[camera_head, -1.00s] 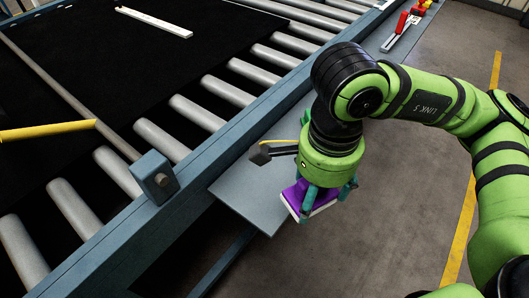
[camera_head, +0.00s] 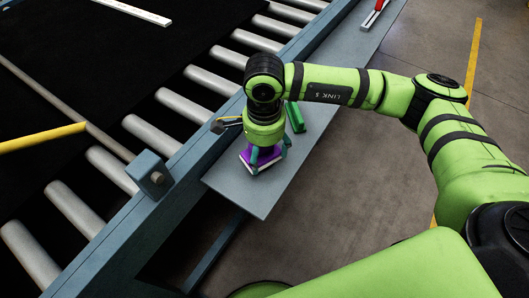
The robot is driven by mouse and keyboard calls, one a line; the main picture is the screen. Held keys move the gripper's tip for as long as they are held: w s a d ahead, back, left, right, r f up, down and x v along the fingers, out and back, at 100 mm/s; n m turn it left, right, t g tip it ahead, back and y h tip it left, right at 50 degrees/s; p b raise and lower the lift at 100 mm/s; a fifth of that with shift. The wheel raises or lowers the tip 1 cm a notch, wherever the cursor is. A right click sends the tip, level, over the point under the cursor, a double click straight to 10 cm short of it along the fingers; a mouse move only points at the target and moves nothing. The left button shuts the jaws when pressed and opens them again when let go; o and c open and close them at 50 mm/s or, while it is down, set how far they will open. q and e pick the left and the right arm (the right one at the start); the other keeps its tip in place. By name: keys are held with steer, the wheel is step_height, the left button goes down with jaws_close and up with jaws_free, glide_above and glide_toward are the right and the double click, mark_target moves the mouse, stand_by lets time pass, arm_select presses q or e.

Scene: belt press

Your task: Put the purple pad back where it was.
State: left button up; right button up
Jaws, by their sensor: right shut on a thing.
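The purple pad (camera_head: 248,155), with a white lower layer, is between the fingers of my right gripper (camera_head: 264,160), which is shut on it. Gripper and pad are over the grey side shelf (camera_head: 238,190), towards its near end. I cannot tell whether the pad touches the shelf. The gripper body hides part of the pad. My left gripper is not in view.
A green block (camera_head: 296,118) stands on the shelf just behind my right gripper. A red-handled tool (camera_head: 372,14) lies farther along the shelf. The roller conveyor with its black belt (camera_head: 90,60) and blue frame runs along the left. A yellow bar (camera_head: 45,137) crosses the belt.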

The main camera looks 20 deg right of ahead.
step_height(320, 180, down, 2)
steer(key=shift+f+p, duration=0.1)
steer(key=shift+p, duration=0.4)
steer(key=shift+f, duration=0.2)
steer(key=shift+f+b, duration=0.2)
steer(key=shift+b, duration=0.15)
steer(key=o, duration=1.1)
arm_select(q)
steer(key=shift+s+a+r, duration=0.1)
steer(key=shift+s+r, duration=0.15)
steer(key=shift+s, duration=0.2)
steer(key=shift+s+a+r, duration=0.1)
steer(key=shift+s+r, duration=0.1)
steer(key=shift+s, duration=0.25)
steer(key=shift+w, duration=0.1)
arm_select(e)
steer(key=shift+r, duration=0.15)
